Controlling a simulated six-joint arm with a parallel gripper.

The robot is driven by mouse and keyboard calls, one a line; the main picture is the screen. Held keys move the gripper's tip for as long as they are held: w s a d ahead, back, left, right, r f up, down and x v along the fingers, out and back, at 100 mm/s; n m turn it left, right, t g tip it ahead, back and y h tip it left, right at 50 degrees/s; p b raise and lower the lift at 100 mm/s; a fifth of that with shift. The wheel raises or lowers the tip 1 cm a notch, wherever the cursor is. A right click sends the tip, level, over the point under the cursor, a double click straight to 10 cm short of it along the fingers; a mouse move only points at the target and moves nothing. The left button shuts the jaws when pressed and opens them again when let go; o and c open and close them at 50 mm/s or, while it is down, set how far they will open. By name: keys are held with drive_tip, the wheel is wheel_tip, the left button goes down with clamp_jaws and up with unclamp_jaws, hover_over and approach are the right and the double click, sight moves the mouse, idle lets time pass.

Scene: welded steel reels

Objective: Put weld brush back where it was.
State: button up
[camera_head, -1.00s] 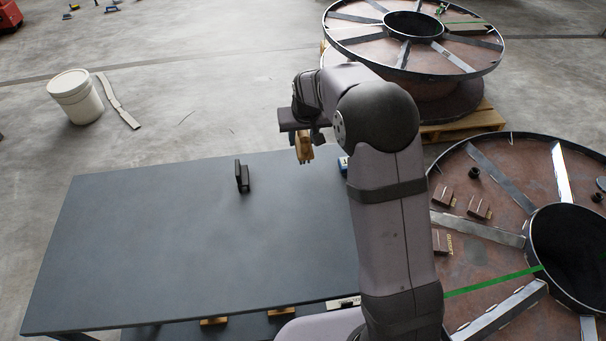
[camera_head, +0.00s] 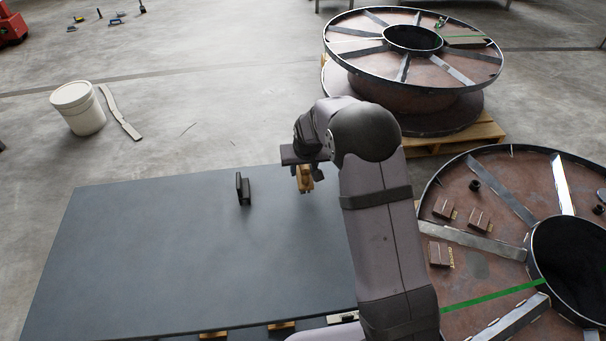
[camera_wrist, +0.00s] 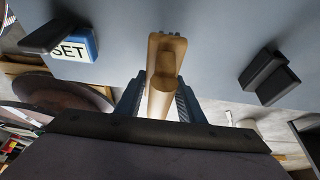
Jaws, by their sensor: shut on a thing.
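The weld brush (camera_head: 304,178) has a tan wooden body and hangs below my gripper (camera_head: 303,166) above the far right part of the dark table (camera_head: 180,250). In the wrist view the brush (camera_wrist: 162,70) sits between the two ridged fingers of my gripper (camera_wrist: 158,100), which are shut on its handle. Its bristle end points away from the wrist. In the head view my arm partly covers the right side of the table. I cannot tell whether the brush touches the table.
A small black stand-like block (camera_head: 243,189) is upright on the table, left of the brush. A blue block with a white "SET" label (camera_wrist: 75,42) shows in the wrist view. Steel reels (camera_head: 470,250) stand right of the table. The table's left and middle are clear.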

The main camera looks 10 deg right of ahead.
sight(306, 169)
drive_tip(key=shift+f, duration=1.3)
drive_tip(key=shift+f, duration=0.15)
drive_tip(key=o, duration=1)
drive_tip(key=shift+s+r, duration=0.15)
drive_tip(key=shift+r, duration=0.35)
drive_tip(key=v, duration=1.1)
drive_tip(key=shift+s+r, duration=0.1)
